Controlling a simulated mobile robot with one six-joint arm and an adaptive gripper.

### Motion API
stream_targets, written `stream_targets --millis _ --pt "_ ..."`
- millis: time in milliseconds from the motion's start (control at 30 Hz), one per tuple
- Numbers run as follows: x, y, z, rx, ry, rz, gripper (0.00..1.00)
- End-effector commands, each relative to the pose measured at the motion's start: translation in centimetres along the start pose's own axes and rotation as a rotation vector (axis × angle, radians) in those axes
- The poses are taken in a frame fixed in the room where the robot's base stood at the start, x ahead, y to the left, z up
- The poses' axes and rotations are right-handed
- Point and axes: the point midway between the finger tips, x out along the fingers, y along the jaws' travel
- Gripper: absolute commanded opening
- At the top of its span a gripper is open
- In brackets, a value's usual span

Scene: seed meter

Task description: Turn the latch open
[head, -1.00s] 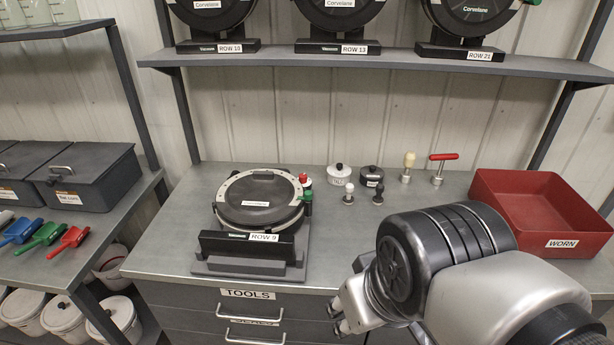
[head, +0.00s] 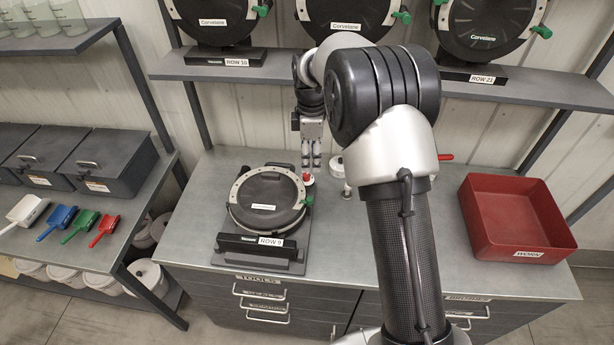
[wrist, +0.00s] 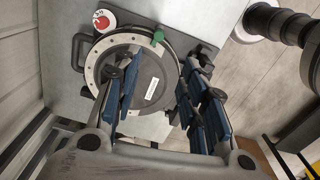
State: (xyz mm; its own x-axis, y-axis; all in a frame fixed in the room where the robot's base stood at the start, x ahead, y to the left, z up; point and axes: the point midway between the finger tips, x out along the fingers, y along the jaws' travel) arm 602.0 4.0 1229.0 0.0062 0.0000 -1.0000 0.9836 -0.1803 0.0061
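The ROW 9 seed meter (head: 270,201), a dark round disc housing with a pale rim, sits on its base on the bench. Its green latch (head: 308,201) is at the disc's right edge, and the latch (wrist: 157,38) shows at the top of the rim in the wrist view. My gripper (head: 311,163) points down above the back right of the meter. In the wrist view my gripper (wrist: 162,68) has its blue-padded fingers spread apart with nothing held between them. The latch lies beyond the fingertips, apart from them.
A red knob on a white round part (wrist: 103,22) is close to the latch. My arm hides most of the small tools behind it. A red WORN bin (head: 515,218) stands at right. A shelf (head: 240,74) with more meters is above. The front middle bench is clear.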

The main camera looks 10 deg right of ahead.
Motion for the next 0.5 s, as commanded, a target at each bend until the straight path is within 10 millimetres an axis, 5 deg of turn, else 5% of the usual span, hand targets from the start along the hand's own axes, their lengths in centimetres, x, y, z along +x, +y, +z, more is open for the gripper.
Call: stream_targets --millis 267,500 --pt "3.1 0.2 -0.1 -0.026 -0.002 -0.011 0.39" --pt "8.2 0.2 0.0 -0.024 -0.002 -0.011 0.39"
